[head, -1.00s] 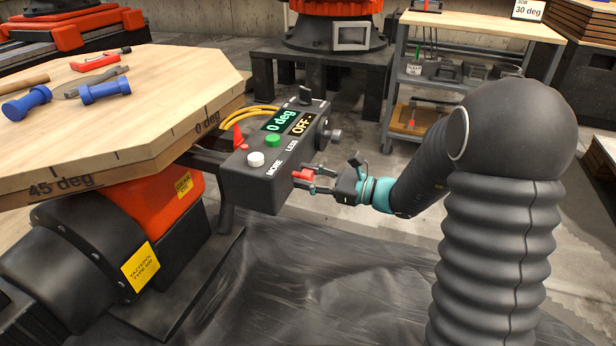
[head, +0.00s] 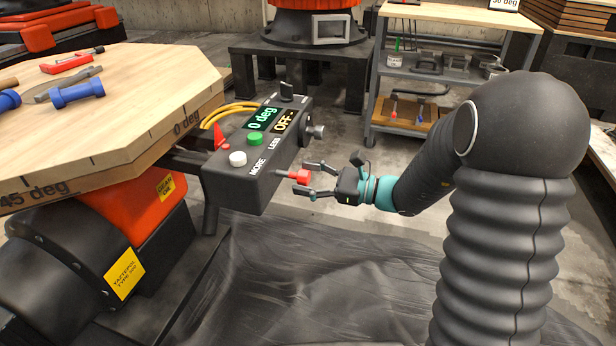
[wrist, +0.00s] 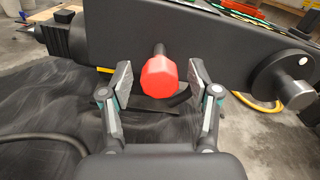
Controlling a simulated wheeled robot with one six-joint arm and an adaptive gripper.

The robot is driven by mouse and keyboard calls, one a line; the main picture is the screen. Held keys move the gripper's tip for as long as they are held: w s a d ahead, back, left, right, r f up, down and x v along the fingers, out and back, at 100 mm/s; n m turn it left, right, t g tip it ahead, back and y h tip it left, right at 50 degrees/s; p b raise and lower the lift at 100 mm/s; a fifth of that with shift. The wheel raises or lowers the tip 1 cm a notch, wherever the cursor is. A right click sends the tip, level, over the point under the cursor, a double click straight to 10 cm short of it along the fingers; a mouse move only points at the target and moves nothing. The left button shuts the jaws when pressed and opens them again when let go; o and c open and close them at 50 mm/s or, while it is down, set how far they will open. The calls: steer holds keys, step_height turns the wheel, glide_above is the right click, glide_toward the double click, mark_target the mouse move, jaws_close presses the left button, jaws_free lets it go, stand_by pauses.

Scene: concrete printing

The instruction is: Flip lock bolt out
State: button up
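The lock bolt, a red knob on a dark shaft (head: 302,176), sticks out of the side of the black control box (head: 235,190). In the wrist view the red knob (wrist: 159,77) is in the middle, its shaft running back to the box. My gripper (head: 304,178) has its fingers on both sides of the knob. In the wrist view my gripper (wrist: 160,88) is open, with a clear gap between each finger pad and the knob. The box displays read 0 deg and OFF.
A white button (head: 238,158), a green button (head: 255,139) and a red cone-like part (head: 221,136) are on the box. A wooden turntable (head: 120,100) holding tools lies to the left. A shelf cart (head: 455,70) stands behind. Dark sheeting (head: 310,280) covers the floor below.

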steer(key=v, duration=1.2)
stand_by(0.3)
